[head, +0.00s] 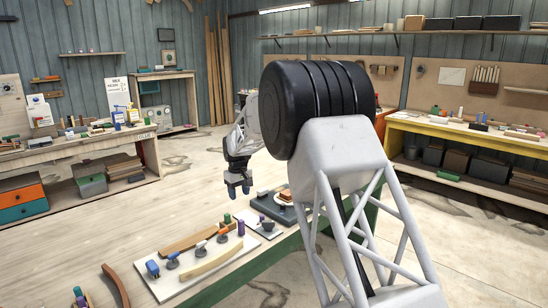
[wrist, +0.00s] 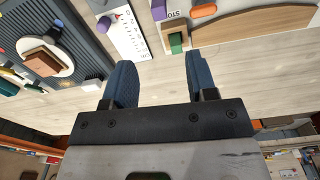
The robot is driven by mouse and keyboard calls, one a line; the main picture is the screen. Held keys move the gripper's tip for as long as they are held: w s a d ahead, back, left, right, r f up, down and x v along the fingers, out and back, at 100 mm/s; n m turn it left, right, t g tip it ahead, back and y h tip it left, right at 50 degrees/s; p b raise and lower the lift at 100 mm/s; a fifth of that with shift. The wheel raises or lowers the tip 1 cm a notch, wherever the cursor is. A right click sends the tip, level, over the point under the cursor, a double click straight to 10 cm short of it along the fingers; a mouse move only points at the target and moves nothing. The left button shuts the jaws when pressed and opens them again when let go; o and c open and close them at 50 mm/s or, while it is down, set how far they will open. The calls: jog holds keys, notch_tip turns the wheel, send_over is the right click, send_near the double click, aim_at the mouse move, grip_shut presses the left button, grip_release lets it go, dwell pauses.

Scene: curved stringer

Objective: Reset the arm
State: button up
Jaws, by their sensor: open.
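My gripper (head: 238,189) hangs in the air above the wooden workbench, to the left of the dark grey tray in the head view. In the wrist view its two blue fingers (wrist: 156,84) are spread apart with nothing between them. My white lattice arm with a black joint fills the middle and right of the head view and hides part of the bench behind it.
A dark tray (head: 266,208) holds a round plate with a brown block (wrist: 43,61). A white board (head: 168,287) carries curved wooden pieces (head: 213,256) and several clamp-like tools. Bare bench top lies below the gripper.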

jog(key=s+d+r+m, duration=0.1)
jog(key=s+d+r, duration=0.5)
jog(key=s, duration=0.4)
jog(key=s+d+r+m+t, duration=0.1)
jog(key=s+d+r+m, duration=0.1)
jog(key=s+d+r, duration=0.5)
jog(key=s+d+r+m, duration=0.1)
jog(key=s+d+r, duration=0.2)
jog(key=s+d, duration=0.75)
jog(key=s+d+f+m, duration=0.1)
jog(key=s+d+f, duration=0.1)
jog(key=s, duration=1)
jog(key=s+d+f+m, duration=0.1)
jog(key=s+d, duration=0.3)
jog(key=s, duration=0.8)
jog(key=s+d+f+m+t, duration=0.1)
jog(key=s+d+f+m, duration=0.1)
jog(key=s, duration=1)
jog(key=shift+d+f, duration=0.35)
jog(key=shift+d, duration=0.1)
